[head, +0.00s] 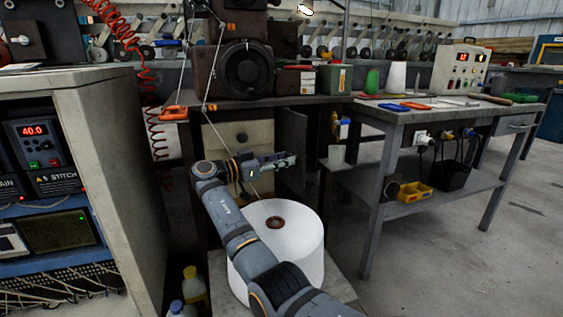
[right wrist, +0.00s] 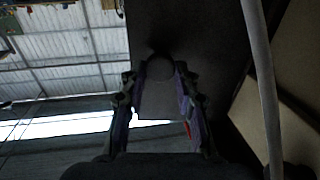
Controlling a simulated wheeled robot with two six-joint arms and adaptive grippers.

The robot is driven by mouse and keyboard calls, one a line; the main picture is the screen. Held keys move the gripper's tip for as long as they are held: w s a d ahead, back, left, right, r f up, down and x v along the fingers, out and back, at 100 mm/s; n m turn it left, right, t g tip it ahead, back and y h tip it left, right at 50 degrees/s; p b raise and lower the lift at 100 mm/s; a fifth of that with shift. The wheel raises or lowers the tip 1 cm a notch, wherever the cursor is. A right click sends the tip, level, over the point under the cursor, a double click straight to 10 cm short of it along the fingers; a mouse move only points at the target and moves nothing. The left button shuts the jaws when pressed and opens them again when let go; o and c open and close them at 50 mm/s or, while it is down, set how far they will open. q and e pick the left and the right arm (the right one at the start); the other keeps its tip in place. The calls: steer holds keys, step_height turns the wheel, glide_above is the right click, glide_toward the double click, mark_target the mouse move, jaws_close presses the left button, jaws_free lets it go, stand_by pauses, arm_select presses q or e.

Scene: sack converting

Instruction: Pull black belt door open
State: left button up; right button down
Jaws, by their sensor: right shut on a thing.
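The black belt door (head: 292,182) is a dark flat panel under the machine table. It stands swung out at an angle, with a pale beige surface showing to its left. My right gripper (head: 290,161) reaches over the white roll to the door's face. In the right wrist view, my right gripper (right wrist: 158,85) has its two fingers either side of a round dark knob (right wrist: 160,68) on the door panel (right wrist: 205,35), shut on it. The fingers hide the knob in the head view. My left gripper is not in view.
A large white roll (head: 300,236) stands below my right arm. A workbench (head: 440,112) with a lower shelf is on the right. A grey cabinet (head: 115,150) is on the left. A thin cord hangs near the gripper. The floor at right is clear.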

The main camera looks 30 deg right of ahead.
stand_by(0.3)
steer(key=c, duration=1)
jaws_free()
steer(key=shift+d, duration=0.1)
steer(key=a, duration=1.2)
steer(key=shift+w, duration=0.35)
steer(key=shift+a+f, duration=0.1)
